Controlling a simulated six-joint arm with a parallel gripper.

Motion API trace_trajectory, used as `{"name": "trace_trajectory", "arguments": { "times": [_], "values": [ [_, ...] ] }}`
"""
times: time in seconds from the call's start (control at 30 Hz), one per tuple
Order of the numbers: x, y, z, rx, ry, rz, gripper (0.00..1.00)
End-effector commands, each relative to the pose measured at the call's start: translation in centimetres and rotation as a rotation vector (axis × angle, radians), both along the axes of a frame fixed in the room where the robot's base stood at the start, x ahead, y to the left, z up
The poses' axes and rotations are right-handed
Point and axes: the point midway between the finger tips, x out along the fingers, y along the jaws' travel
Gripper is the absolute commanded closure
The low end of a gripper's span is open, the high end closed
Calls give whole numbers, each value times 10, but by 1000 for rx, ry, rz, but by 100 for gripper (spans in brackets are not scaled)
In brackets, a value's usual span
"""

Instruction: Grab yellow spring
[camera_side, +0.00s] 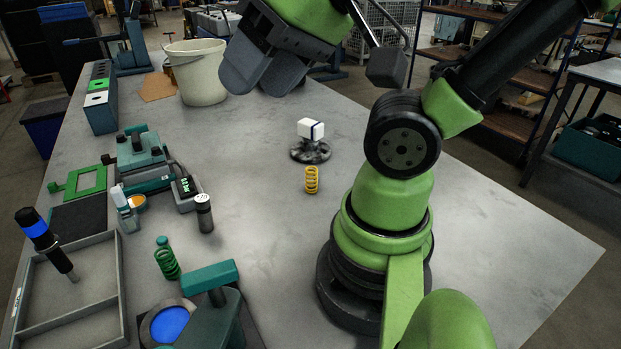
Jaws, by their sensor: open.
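The yellow spring (312,180) stands upright on the grey table, left of my green arm's base. My gripper (262,78) is at the top middle of the side view, raised above the table and up-left of the spring in the picture. Its two broad dark grey fingers point downward and it is open. I see nothing between the fingers. The gripper and the spring are clearly apart. The whole spring is in view.
A white block on a dark round base (311,150) stands just behind the spring. A white bucket (197,72) is at the back left. A green spring (167,260), a teal device (142,160) and a grey tray (119,290) are at left. The table right of the arm is clear.

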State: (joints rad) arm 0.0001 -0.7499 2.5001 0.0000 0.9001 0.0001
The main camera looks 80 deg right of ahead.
Motion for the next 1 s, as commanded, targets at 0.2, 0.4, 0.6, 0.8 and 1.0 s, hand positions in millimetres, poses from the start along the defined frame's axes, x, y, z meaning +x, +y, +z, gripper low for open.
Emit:
{"name": "trace_trajectory", "arguments": {
  "times": [0.2,0.4,0.6,0.8,1.0],
  "values": [
    [0,0,0,0,0,0,45],
    [0,0,0,0,0,0,45],
    [0,0,0,0,0,0,40],
    [1,-2,-4,-20,31,7,40],
    [9,-22,-41,-209,299,79,40]
  ]
}}
